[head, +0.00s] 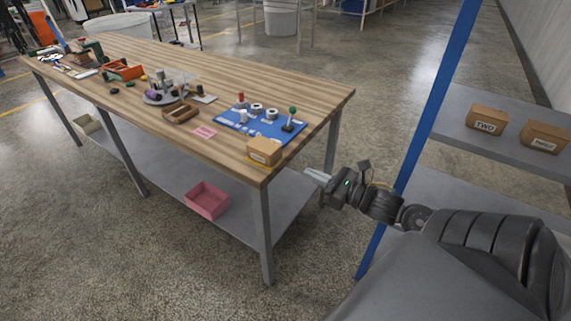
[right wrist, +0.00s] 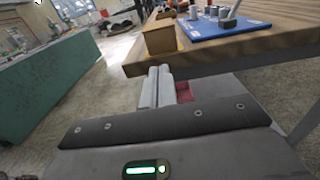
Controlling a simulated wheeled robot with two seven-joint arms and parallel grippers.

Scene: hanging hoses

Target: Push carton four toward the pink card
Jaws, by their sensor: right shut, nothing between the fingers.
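A small cardboard carton (head: 264,151) stands near the right front corner of the wooden table on a yellow card (head: 249,160); no label is readable on it. The carton also shows in the right wrist view (right wrist: 159,35). A pink card (head: 204,133) lies flat on the table to the left of the carton, with a gap between them. My right gripper (head: 317,177) is shut and empty, off the table's right end and to the right of the carton, not touching it. My left gripper is not in view.
A blue mat (head: 262,128) with several small items lies behind the carton. A wooden tray (head: 180,114) sits beyond the pink card. A pink bin (head: 206,200) is on the lower shelf. A blue-post rack at right holds cartons marked TWO (head: 486,121) and apparently THREE (head: 543,137).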

